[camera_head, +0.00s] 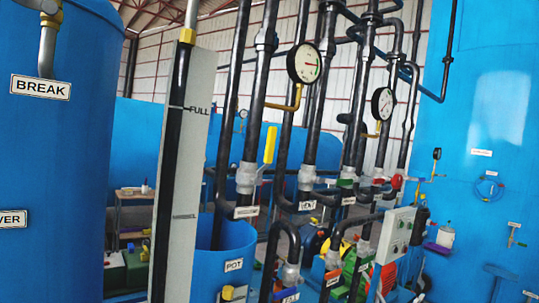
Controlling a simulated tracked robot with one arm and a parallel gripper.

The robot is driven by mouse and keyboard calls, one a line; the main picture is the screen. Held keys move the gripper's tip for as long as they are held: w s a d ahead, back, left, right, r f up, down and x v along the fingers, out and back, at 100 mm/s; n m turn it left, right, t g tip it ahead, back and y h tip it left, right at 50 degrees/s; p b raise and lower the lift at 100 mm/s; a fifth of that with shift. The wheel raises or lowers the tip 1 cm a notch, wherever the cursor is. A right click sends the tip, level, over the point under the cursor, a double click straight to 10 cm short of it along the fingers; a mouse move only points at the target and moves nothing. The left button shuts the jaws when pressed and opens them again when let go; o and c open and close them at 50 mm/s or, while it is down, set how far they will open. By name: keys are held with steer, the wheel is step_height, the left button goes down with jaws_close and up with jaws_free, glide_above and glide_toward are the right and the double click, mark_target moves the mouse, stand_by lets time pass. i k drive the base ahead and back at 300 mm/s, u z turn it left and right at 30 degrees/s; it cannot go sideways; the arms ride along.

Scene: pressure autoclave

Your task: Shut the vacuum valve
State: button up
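Several valves sit on the black pipes in the middle of the view. A yellow valve handle (269,145) stands upright beside a grey valve body (247,178) on the left pipe, with a small white label (246,212) below it. A grey valve body (307,178) is on the pipe to its right, with another label (307,205). A green handle (345,183) and a red handle (397,181) are farther right. The valve labels are too small to read, so I cannot tell which is the vacuum valve. My gripper is not in view.
A blue tank marked BREAK (40,87) fills the left. A tall gauge board (183,170) marked FULL stands before the pipes. A blue pot (225,262), two dial gauges (304,63) (382,103), a grey control box (397,232) and a large blue tank (480,110) surround the pipes.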

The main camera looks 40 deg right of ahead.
mark_target(271, 137)
steer(key=u, duration=0.05)
steer(key=k, duration=1.1)
steer(key=z, duration=0.85)
steer(key=i, duration=1.7)
steer(key=u, duration=0.75)
